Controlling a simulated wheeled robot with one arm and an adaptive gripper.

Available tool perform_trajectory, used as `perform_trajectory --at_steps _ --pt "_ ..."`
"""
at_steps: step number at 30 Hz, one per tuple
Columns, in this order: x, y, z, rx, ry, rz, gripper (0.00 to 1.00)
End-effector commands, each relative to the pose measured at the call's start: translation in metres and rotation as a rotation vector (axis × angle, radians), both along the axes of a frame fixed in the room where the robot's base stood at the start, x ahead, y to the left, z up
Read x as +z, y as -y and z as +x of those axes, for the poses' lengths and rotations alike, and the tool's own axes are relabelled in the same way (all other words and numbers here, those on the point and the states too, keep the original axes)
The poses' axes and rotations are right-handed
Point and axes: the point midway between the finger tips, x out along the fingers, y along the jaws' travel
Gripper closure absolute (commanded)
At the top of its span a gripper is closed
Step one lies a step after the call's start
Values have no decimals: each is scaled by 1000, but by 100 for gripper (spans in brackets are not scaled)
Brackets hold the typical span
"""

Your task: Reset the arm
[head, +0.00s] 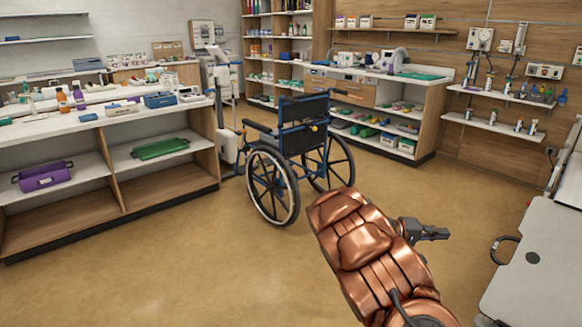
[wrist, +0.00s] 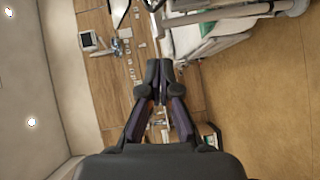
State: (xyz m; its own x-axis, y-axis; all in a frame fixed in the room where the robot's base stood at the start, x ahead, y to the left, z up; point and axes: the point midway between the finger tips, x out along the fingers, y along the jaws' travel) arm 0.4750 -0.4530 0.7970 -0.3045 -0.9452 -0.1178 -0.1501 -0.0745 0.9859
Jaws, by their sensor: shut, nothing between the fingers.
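My copper-coloured arm (head: 362,245) reaches up from the bottom of the head view, right of the middle. My gripper (head: 436,233) is at its end and points to the right, over open floor. In the wrist view my gripper (wrist: 159,70) shows with its two dark fingers together at the tips. The fingers are shut and hold nothing.
A wheelchair (head: 293,145) stands on the floor ahead. A cluttered counter (head: 105,121) runs along the left, and another counter (head: 375,80) stands at the back. A pale bed or table edge (head: 540,265) is close on the right. The floor (head: 200,260) at front left is clear.

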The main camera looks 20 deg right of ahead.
Motion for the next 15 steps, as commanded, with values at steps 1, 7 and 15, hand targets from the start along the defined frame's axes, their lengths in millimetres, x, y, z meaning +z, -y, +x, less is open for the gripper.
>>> perform_trajectory --at_steps 1,7,15 --pt "0 0 0 0 0 0 100" --pt "12 -9 -15 -33 0 23 100" --pt "44 -53 -73 -148 18 163 100"
